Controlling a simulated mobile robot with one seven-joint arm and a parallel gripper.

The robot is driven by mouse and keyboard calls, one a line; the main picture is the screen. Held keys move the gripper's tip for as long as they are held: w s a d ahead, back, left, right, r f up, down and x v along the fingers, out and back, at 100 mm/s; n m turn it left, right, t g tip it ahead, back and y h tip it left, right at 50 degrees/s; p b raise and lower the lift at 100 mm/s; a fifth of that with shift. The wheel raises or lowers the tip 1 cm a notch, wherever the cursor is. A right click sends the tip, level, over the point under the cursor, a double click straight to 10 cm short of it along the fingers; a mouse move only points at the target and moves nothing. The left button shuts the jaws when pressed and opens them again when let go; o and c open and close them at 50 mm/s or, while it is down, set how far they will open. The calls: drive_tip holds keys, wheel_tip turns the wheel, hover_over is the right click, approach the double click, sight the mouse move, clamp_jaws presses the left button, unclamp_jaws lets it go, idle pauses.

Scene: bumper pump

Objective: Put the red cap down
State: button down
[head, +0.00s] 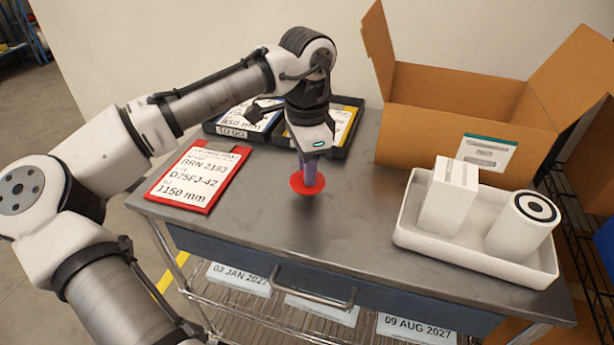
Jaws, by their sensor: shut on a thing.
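The red cap (307,184) is a flat red disc at the middle of the grey metal bench top. My gripper (308,172) points down over it and is shut on it from above. The fingers cover part of the cap's middle. The cap is very low over the bench top (270,235); I cannot tell whether it touches the surface.
A red-edged card (192,178) lies to the left. A white tray (405,225) with a white box (447,197) and a white cylinder (515,225) stands right, before an open cardboard box (420,145). The bench front is clear.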

drive_tip(key=shift+f, duration=1.35)
drive_tip(key=shift+f, duration=0.2)
drive_tip(key=c, duration=1.3)
unclamp_jaws()
drive_tip(key=shift+r, duration=0.15)
wheel_tip(320, 180, up, 12)
drive_tip(key=shift+r, duration=0.1)
